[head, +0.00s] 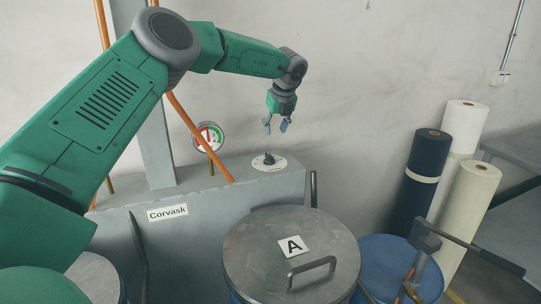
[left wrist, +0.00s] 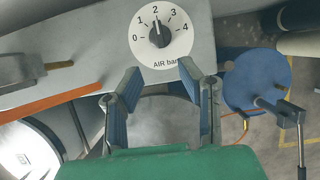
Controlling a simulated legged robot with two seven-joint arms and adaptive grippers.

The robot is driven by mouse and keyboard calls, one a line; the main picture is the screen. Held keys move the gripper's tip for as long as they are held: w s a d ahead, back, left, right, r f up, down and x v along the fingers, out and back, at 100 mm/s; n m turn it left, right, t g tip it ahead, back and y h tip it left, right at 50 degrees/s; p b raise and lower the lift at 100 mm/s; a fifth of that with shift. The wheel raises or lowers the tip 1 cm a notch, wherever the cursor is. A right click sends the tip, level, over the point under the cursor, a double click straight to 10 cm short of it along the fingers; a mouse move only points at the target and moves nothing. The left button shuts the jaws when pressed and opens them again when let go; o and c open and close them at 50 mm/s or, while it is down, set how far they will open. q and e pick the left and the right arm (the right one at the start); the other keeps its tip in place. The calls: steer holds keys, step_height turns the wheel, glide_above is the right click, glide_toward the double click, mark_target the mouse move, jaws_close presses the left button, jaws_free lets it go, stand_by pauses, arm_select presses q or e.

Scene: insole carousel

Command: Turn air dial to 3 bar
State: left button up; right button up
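The air dial (head: 269,163) is a dark knob on a round white plate on top of the grey cabinet. In the left wrist view the dial knob (left wrist: 159,36) has numbers 0 to 4 around it, with "AIR bar" below. Its pointer appears to be at about 2. My left gripper (head: 275,127) hangs above the dial, fingers down, apart from it. In the left wrist view the left gripper (left wrist: 159,72) is open, with nothing between its fingers. My right gripper is not in view.
A round gauge (head: 208,137) with an orange hose (head: 188,122) stands left of the dial. A lidded drum (head: 262,268) marked A is in front. A blue drum (head: 386,255) and several rolls (head: 422,175) are to the right. Space around the dial looks clear.

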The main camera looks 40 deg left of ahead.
mark_target(270, 155)
arm_select(q)
steer(key=p+x, duration=0.1)
steer(key=x, duration=1.1)
steer(key=shift+w+a+f+p, duration=0.1)
steer(key=shift+a+f+p, duration=0.05)
steer(key=shift+f+p, duration=0.2)
steer(key=shift+r, duration=0.1)
jaws_close()
